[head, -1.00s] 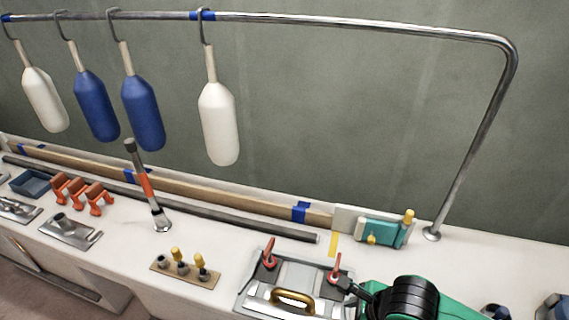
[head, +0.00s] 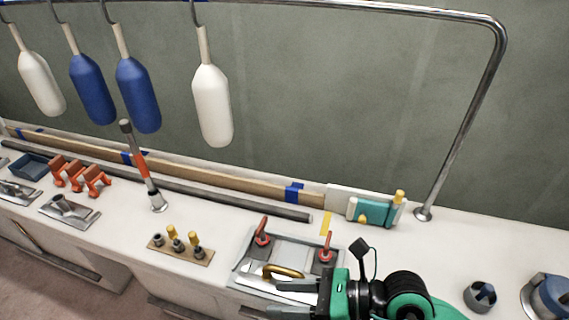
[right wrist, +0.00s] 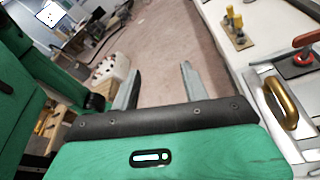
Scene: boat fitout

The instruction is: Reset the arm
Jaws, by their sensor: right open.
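My right gripper (head: 288,298) is in the lower middle of the head view, in front of a grey hatch panel (head: 240,262) with a brass handle (head: 284,271) and two red levers. In the right wrist view its two fingers (right wrist: 158,88) are apart with nothing between them, above the floor beside the counter. The brass handle also shows at the right of that view (right wrist: 281,103), apart from the fingers. My left gripper is not in view.
The white counter (head: 380,255) carries a wooden strip with fittings (head: 180,248), a red-handled tool (head: 141,168), orange brackets (head: 78,176) and a teal block (head: 372,212). White and blue fenders (head: 138,95) hang from a steel rail (head: 380,8). Brown floor (right wrist: 160,45) is open.

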